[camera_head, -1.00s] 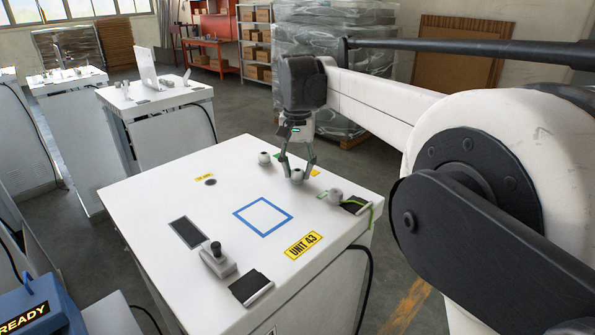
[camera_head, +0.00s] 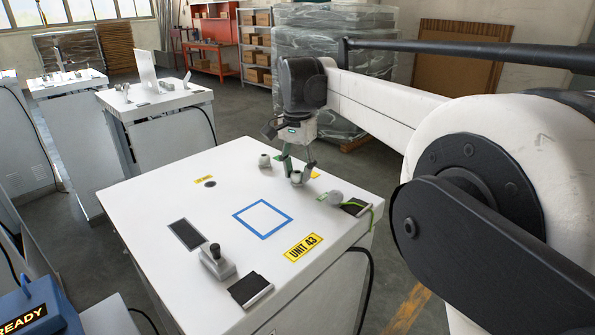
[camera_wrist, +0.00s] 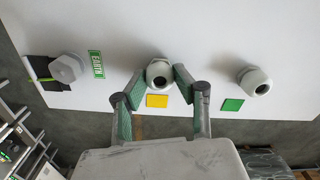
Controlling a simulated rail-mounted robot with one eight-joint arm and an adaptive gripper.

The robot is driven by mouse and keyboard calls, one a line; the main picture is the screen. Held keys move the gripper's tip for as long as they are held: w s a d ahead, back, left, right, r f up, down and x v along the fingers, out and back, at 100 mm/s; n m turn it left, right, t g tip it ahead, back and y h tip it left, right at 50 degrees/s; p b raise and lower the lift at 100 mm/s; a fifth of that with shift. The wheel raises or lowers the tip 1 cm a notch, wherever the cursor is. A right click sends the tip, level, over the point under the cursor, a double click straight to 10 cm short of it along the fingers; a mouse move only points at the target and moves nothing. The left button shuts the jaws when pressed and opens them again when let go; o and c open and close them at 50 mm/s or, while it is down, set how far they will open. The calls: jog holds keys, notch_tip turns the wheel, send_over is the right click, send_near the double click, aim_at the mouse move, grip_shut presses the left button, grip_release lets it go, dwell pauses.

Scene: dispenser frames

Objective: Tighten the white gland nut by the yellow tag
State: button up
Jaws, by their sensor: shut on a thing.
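The white gland nut (camera_wrist: 158,73) stands on the white cabinet top behind the yellow tag (camera_wrist: 157,100) in the wrist view. It is a ribbed, light grey-white ring with a dark round opening. My gripper (camera_wrist: 159,77) has its two green-padded fingers on either side of the nut, shut on it. The fingers partly cover the nut's sides.
A similar open gland (camera_wrist: 256,82) stands beside a green tag (camera_wrist: 232,104). A capped gland (camera_wrist: 67,68) stands by a lettered green label (camera_wrist: 97,64) and a black block with a green cable. The cabinet (camera_head: 150,185) also bears a joystick (camera_head: 217,260); its blue-outlined square is clear.

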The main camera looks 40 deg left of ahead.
aim_at(298, 171)
jog(key=o, duration=1.1)
jog(key=shift+o, duration=0.2)
notch_tip(298, 171, up, 12)
